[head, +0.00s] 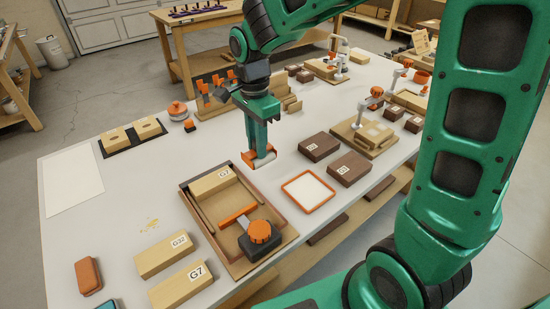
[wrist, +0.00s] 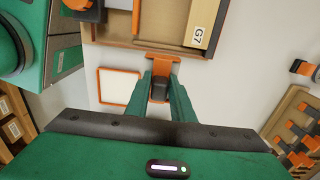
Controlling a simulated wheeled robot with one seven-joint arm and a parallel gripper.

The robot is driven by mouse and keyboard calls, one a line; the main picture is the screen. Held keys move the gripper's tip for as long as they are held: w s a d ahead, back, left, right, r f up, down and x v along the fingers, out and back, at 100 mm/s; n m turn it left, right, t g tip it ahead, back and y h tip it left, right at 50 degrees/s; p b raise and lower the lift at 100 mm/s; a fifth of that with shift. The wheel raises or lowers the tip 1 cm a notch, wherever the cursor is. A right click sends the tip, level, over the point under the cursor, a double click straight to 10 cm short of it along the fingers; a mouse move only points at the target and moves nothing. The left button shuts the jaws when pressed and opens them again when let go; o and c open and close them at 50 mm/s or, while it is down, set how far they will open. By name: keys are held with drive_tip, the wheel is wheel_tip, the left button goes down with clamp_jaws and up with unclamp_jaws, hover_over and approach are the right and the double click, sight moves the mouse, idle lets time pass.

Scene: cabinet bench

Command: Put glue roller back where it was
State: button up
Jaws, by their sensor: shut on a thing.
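The glue roller (head: 262,160) has an orange frame and a pale roller. My gripper (head: 258,148) is shut on it and points down over the white bench, between the wooden tray and the dark brown blocks. In the wrist view my gripper (wrist: 160,84) closes around the roller's dark handle, with its orange head (wrist: 163,63) showing beyond the fingertips. I cannot tell whether the roller touches the bench. The orange-framed white pad (head: 308,192) lies on the bench to the roller's lower right, and it also shows in the wrist view (wrist: 118,86).
The wooden tray (head: 190,208) holds a labelled block and an orange-and-black tool. Dark brown blocks (head: 319,147) lie right of my gripper. A rack with orange-handled tools (head: 212,104) stands behind it. Bare bench surrounds the roller.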

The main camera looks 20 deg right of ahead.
drive_tip(key=shift+w+d+f, duration=1.1)
drive_tip(key=shift+d+f, duration=0.2)
drive_tip(key=shift+f, duration=0.4)
drive_tip(key=shift+w+d+f, duration=1.15)
drive_tip(key=shift+d+f, duration=0.1)
drive_tip(key=shift+f, duration=0.45)
drive_tip(key=shift+w+d+f, duration=1.1)
drive_tip(key=shift+d+f, duration=0.2)
drive_tip(key=shift+f, duration=0.4)
drive_tip(key=o, duration=0.9)
drive_tip(key=shift+f, duration=0.1)
wheel_tip(320, 180, up, 12)
drive_tip(key=shift+r, duration=0.15)
